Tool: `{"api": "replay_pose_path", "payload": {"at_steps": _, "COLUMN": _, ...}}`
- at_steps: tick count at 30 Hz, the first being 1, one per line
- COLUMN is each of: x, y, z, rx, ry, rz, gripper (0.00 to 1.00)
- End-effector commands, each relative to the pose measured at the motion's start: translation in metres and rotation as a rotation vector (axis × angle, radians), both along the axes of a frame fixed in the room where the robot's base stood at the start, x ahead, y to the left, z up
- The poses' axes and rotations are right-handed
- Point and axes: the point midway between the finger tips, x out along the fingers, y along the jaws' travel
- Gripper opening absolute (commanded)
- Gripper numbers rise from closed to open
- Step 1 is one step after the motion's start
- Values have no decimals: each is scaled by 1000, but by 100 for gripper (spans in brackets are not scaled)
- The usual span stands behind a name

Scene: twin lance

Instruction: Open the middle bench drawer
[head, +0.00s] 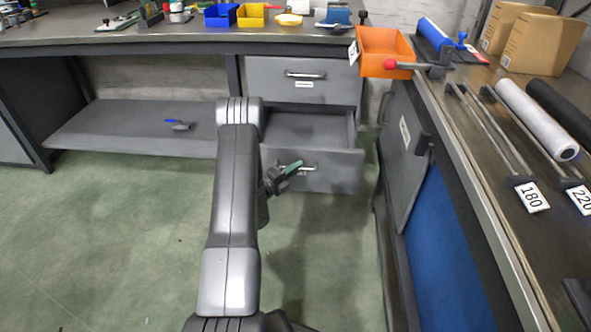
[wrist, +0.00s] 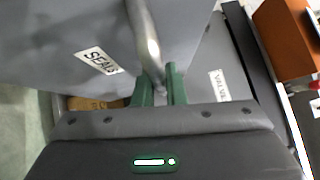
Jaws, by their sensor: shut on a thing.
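The bench drawer (head: 335,172) below the top one stands pulled out, and its open inside shows behind its front. Its metal handle (wrist: 146,35) lies between the green fingers of my gripper (wrist: 160,78) in the wrist view. In the head view my gripper (head: 294,167) is at the front of this drawer, shut on the handle and partly hiding it. The top drawer (head: 275,88) is closed, with its own bar handle and a white label. A label reading SEALS (wrist: 100,61) shows beside the handle in the wrist view.
A low grey shelf (head: 110,128) with a small blue-handled part (head: 178,125) is at left. The right bench (head: 470,150) with a blue panel (head: 445,255) stands close to the drawer's right. An orange bin (head: 385,45) sits at its far corner. Green floor is clear at left.

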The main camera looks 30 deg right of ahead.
Motion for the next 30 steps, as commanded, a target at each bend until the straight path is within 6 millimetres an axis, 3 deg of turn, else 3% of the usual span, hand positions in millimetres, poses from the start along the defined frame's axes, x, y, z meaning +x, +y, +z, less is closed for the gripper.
{"api": "replay_pose_path", "payload": {"at_steps": 6, "x": 0, "y": 0, "z": 0, "rx": 0, "ry": 0, "rz": 1, "gripper": 0}}
{"api": "replay_pose_path", "payload": {"at_steps": 7, "x": 0, "y": 0, "z": 0, "rx": 0, "ry": 0, "rz": 1, "gripper": 17}}
{"api": "replay_pose_path", "payload": {"at_steps": 9, "x": 0, "y": 0, "z": 0, "rx": 0, "ry": 0, "rz": 1, "gripper": 30}}
{"api": "replay_pose_path", "payload": {"at_steps": 10, "x": 0, "y": 0, "z": 0, "rx": 0, "ry": 0, "rz": 1, "gripper": 33}}
{"api": "replay_pose_path", "payload": {"at_steps": 20, "x": 0, "y": 4, "z": 0, "rx": 0, "ry": 0, "rz": 2, "gripper": 33}}
{"api": "replay_pose_path", "payload": {"at_steps": 25, "x": -4, "y": 26, "z": -3, "rx": 2, "ry": 3, "rz": 5, "gripper": 33}}
{"api": "replay_pose_path", "payload": {"at_steps": 30, "x": -13, "y": 65, "z": -7, "rx": 0, "ry": 3, "rz": 8, "gripper": 33}}
